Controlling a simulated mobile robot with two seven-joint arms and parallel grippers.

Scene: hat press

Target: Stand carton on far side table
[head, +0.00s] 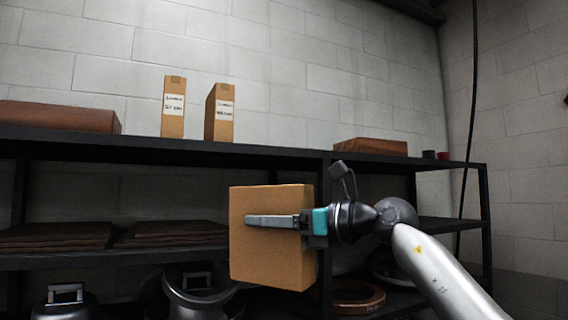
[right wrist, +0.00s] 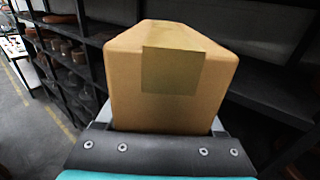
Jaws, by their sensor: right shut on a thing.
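A brown cardboard carton (head: 270,262) is held upright in front of a black shelf in the head view. My right gripper (head: 272,221) is shut on it, with one finger lying across the near face. In the right wrist view the carton (right wrist: 165,100) fills the middle, with a strip of tape on its end, and sits between the fingers. The far finger is mostly hidden behind the carton. The side table cannot be made out for sure in either view. My left gripper does not show.
The black shelf (head: 270,156) spans the view behind the carton. Two tall narrow boxes, a left one (head: 173,125) and a right one (head: 219,128), stand on its top board. Brown stacks (head: 60,236) lie on the middle board. Open floor (right wrist: 30,110) shows at left in the right wrist view.

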